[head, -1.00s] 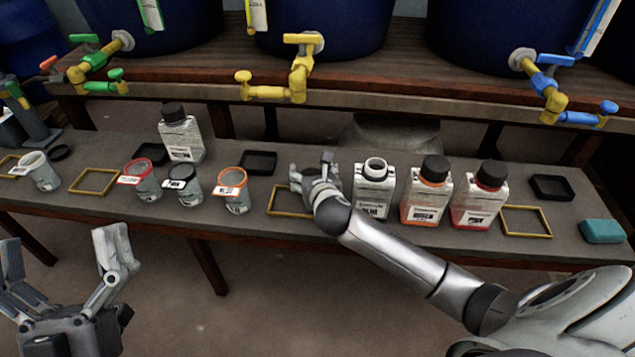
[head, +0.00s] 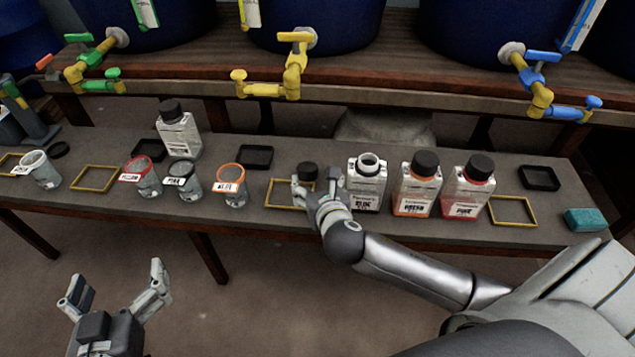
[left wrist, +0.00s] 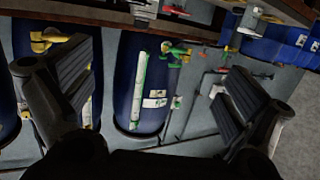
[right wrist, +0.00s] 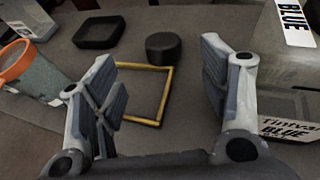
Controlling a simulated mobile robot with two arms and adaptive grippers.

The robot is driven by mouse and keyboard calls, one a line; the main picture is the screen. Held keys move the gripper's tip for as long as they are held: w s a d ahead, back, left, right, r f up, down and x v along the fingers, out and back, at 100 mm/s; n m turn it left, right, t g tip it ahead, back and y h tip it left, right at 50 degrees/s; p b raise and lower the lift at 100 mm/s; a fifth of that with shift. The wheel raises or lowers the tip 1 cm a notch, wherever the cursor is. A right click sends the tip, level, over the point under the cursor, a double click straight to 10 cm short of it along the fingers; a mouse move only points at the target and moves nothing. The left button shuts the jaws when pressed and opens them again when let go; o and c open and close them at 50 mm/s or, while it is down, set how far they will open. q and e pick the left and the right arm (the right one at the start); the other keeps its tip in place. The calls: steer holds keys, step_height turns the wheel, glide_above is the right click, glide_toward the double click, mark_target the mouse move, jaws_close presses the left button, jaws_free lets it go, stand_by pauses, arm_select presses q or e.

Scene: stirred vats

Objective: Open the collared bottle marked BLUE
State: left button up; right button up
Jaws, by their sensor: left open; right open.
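The bottle marked BLUE (head: 367,188) stands upright on the bench, its pale round mouth uncapped. Its label also shows at the right of the right wrist view (right wrist: 288,132). A black cap (head: 307,171) sits on the bench left of the bottle, by the far side of a yellow frame (right wrist: 166,95); it also shows in the right wrist view (right wrist: 163,46). I cannot tell whether it touches the frame. My right gripper (head: 322,186) is open and empty, just in front of the cap and left of the bottle. My left gripper (head: 115,283) is open and empty, in front of the bench.
Orange (head: 417,187) and red (head: 467,190) capped bottles stand close on the right. A cup with an orange rim (head: 231,188) is left of the frame. A black tray (head: 254,157) lies behind. A teal block (head: 586,219) is at the right end.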

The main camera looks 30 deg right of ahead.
steer(key=shift+s+a+r, duration=0.1)
steer(key=shift+s+r, duration=0.1)
steer(key=shift+s, duration=0.2)
steer(key=shift+s+a+f+m, duration=0.1)
steer(key=shift+s+a+m, duration=0.2)
steer(key=shift+a+m, duration=0.2)
arm_select(q)
steer(key=shift+s+a+f+g+y, duration=0.15)
steer(key=shift+f+g, duration=0.1)
steer(key=shift+f, duration=0.15)
steer(key=shift+s+f+g+y, duration=0.15)
steer(key=shift+f+g, duration=0.1)
steer(key=shift+f, duration=0.15)
arm_select(e)
steer(key=s+a+r+m+y, duration=0.3)
steer(key=s+a+m, duration=0.1)
steer(key=m, duration=1)
steer(key=s+a+r+m+t+y, duration=0.1)
steer(key=s+a+r+m+y, duration=0.2)
steer(key=m, duration=1.2)
steer(key=s+a+r, duration=0.1)
steer(key=a, duration=0.1)
steer(key=shift+s+a, duration=0.3)
